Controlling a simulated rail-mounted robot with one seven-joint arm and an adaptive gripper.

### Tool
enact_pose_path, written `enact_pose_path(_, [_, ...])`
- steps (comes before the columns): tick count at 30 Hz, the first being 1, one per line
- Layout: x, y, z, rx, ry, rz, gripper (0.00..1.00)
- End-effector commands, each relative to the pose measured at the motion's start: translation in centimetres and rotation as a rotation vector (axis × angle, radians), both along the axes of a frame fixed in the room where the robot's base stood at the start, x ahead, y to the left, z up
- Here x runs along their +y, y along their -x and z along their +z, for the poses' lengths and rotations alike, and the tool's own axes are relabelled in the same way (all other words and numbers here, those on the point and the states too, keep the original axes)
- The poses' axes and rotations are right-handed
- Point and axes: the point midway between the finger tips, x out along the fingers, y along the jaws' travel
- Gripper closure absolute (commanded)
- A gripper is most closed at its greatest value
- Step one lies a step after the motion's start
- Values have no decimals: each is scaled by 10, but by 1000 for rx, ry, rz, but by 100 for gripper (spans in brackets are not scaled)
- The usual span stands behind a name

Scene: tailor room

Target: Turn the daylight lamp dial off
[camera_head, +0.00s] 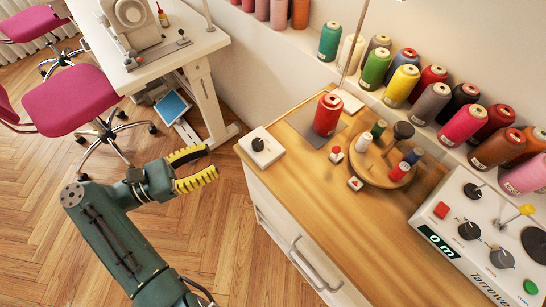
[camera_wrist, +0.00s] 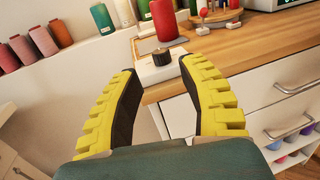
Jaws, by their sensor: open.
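A small white box with a round black dial (camera_head: 259,144) on top sits at the left corner of the wooden counter; I take it to be the lamp dial. In the wrist view the black dial (camera_wrist: 162,57) shows between and beyond my fingertips. A pale mark on the dial shows in the head view, but its setting is too small to read. My gripper (camera_head: 211,161), with yellow ribbed fingers, is open and empty. It is left of the counter's edge, apart from the box. In the wrist view my gripper (camera_wrist: 158,68) points toward the box.
A red thread spool (camera_head: 327,114) stands on a grey plate right of the box. A round wooden rack (camera_head: 376,172) with small spools and a white control machine (camera_head: 485,245) are farther right. Thread cones line the back ledge. A sewing table (camera_head: 190,45) stands at the back left.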

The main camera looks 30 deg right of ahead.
Motion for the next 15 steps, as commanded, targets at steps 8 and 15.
enact_pose_path(8, [1,-2,-18,-10,-3,18,58])
enact_pose_path(15, [-51,-3,-19,-9,-2,16,58])
